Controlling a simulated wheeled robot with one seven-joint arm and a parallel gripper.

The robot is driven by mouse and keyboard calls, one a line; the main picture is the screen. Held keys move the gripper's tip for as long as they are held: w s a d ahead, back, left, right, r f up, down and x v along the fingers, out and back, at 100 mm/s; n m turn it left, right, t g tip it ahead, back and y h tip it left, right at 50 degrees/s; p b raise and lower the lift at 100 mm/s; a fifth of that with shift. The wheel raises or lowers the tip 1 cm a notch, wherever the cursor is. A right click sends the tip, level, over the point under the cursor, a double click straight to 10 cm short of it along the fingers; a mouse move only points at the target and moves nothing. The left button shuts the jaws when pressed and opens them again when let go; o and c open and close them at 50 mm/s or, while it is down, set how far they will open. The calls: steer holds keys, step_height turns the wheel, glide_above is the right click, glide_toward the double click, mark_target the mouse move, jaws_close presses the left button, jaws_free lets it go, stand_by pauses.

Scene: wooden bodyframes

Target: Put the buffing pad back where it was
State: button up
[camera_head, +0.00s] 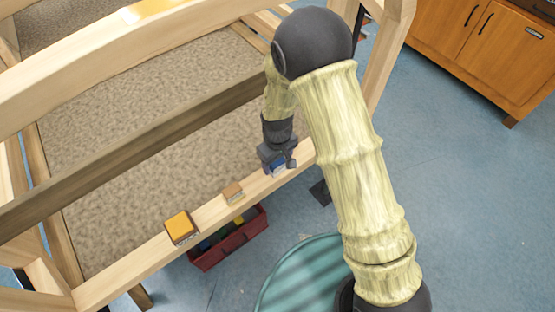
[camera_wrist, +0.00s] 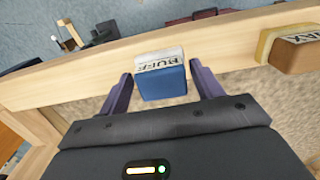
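The buffing pad (camera_wrist: 162,82) is a blue block with a white side lettered "BUFF". In the wrist view it sits at the wooden rail (camera_wrist: 90,85), between the two dark fingers of my gripper (camera_wrist: 161,72). The gripper is open, with a visible gap on each side of the pad. In the head view my gripper (camera_head: 277,160) is down at the front rail (camera_head: 212,212), and the small blue-and-white pad (camera_head: 279,171) is partly hidden by it. I cannot tell whether the pad bears fully on the rail.
A tan block (camera_head: 233,192) and a larger orange block (camera_head: 181,226) rest on the rail to the left. The wrist view shows a labelled block (camera_wrist: 295,52) beside the pad. A red bin (camera_head: 230,241) and teal round top (camera_head: 300,280) stand below. A dark beam (camera_head: 150,140) crosses behind.

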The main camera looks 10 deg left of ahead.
steer(key=shift+r, duration=0.1)
step_height(320, 180, up, 12)
stand_by(0.7)
steer(key=shift+s, duration=0.1)
stand_by(0.3)
steer(key=s+d+r+m+t, duration=0.1)
steer(key=s+d+r+m, duration=0.1)
steer(key=d, duration=0.6)
steer(key=s+d+r+m, duration=0.2)
steer(key=d+r+m, duration=0.1)
steer(key=d, duration=0.6)
steer(key=s+d+r+m+t, duration=0.1)
steer(key=s+d+r+m, duration=0.1)
steer(key=d+m, duration=0.3)
steer(key=s+d, duration=0.1)
steer(key=d, duration=0.2)
steer(key=shift+d+r+t, duration=0.3)
steer(key=shift+r, duration=0.05)
